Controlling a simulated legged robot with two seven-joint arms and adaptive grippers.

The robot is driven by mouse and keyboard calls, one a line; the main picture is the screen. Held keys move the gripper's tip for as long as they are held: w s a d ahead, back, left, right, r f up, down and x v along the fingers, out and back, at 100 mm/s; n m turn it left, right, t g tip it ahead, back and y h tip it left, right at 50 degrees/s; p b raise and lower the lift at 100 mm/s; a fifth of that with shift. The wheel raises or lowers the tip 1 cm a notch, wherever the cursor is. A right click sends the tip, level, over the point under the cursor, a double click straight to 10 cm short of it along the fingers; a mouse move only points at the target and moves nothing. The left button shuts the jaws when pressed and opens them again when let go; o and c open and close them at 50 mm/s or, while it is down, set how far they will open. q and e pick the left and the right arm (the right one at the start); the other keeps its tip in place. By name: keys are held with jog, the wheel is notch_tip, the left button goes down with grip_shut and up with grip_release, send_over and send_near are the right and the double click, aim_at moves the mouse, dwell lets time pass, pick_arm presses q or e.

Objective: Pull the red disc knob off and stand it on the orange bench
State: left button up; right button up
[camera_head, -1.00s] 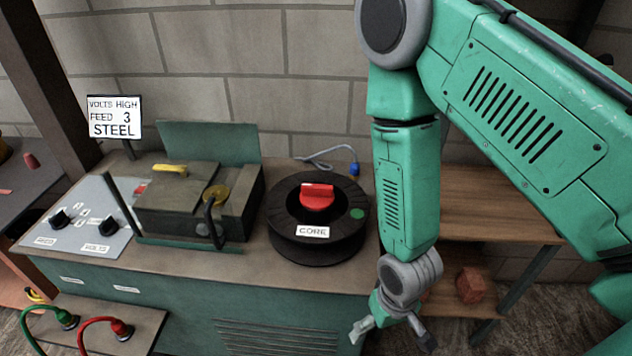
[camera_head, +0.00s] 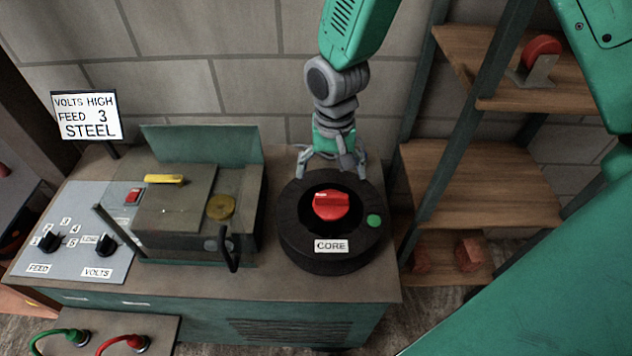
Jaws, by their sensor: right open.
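A red disc knob (camera_head: 331,205) with a raised grip bar sits in the centre of a black ring labelled CORE (camera_head: 297,240), on the console top. My right gripper (camera_head: 332,172) is open and empty, its fingers spread and pointing down over the back rim of the ring, just behind the knob in the picture. The knob is in plain view; whether the fingertips touch the ring I cannot tell. An orange surface (camera_head: 18,303), perhaps the orange bench, shows only in part at the lower left edge. My left gripper is not in view.
A control panel (camera_head: 75,215) and a lidded steel box with an upright black handle (camera_head: 229,249) stand left of the ring. A green flap rises behind. Wooden shelves (camera_head: 480,184) stand right; a red wheel-like piece (camera_head: 543,48) sits on the upper one. Green and red cables (camera_head: 125,343) are at lower left.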

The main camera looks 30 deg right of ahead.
aim_at(331, 194)
jog(key=shift+s+r, duration=0.3)
jog(key=shift+s, duration=0.35)
jog(key=shift+w+f, duration=0.25)
jog(key=shift+w, duration=0.05)
jog(key=shift+w+f+b, duration=0.1)
jog(key=shift+f+b, duration=0.15)
jog(key=shift+b, duration=0.05)
jog(key=shift+f+b, duration=0.7)
notch_tip(331, 194, down, 6)
jog(key=b, duration=0.4)
jog(key=shift+r, duration=0.15)
jog(key=shift+f+b, duration=0.3)
jog(key=shift+f, duration=0.3)
pick_arm(q)
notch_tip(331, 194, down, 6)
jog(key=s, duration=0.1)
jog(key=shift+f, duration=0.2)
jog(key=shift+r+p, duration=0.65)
jog(key=shift+p, duration=0.05)
